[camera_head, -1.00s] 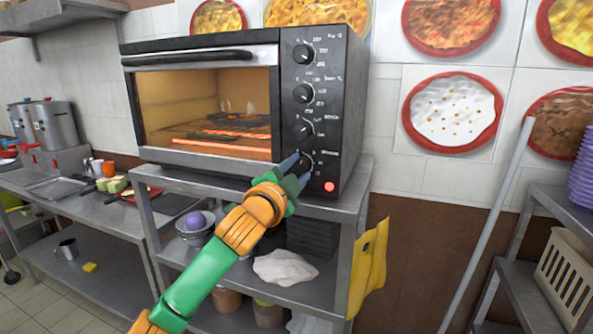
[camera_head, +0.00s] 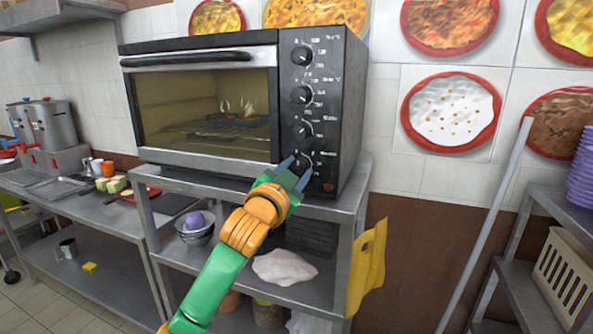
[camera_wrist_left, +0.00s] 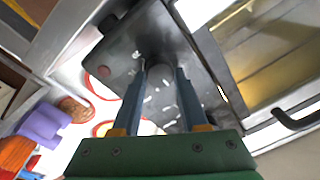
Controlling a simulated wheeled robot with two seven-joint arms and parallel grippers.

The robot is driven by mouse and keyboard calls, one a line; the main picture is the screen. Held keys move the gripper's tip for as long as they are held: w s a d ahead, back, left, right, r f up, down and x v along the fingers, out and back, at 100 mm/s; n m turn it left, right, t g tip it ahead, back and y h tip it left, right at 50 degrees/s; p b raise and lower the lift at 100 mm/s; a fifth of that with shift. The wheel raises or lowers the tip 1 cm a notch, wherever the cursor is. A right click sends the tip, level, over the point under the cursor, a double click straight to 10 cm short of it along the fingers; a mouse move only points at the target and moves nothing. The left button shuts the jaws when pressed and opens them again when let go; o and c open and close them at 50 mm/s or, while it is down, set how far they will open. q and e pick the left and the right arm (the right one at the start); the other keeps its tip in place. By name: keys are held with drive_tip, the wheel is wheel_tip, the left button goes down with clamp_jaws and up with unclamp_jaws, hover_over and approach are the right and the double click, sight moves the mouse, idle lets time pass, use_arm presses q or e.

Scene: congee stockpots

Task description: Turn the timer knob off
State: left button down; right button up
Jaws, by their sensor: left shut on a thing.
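The timer knob (camera_head: 301,163) is the lowest one, just left of a small dull red lamp (camera_head: 328,187). My left gripper (camera_head: 297,168) reaches up from below, its two blue fingers on either side of that knob. In the left wrist view the fingers (camera_wrist_left: 160,85) are closed around the round grey knob (camera_wrist_left: 160,76). My right gripper is not in view.
The shelf (camera_head: 345,205) below the oven holds bowls (camera_head: 195,229), a white cloth (camera_head: 284,267) and dark stacked items. A pole (camera_head: 487,225) leans on the wall at right, near a crate (camera_head: 568,275).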

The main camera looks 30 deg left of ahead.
use_arm(q)
drive_tip(key=shift+c, duration=2.2)
unclamp_jaws()
drive_tip(key=shift+f, duration=0.1)
drive_tip(key=shift+s+b, duration=0.25)
drive_tip(key=shift+b, duration=0.05)
drive_tip(key=b+v, duration=0.2)
drive_tip(key=v, duration=0.4)
drive_tip(key=shift+s, duration=0.25)
drive_tip(key=shift+d, duration=0.1)
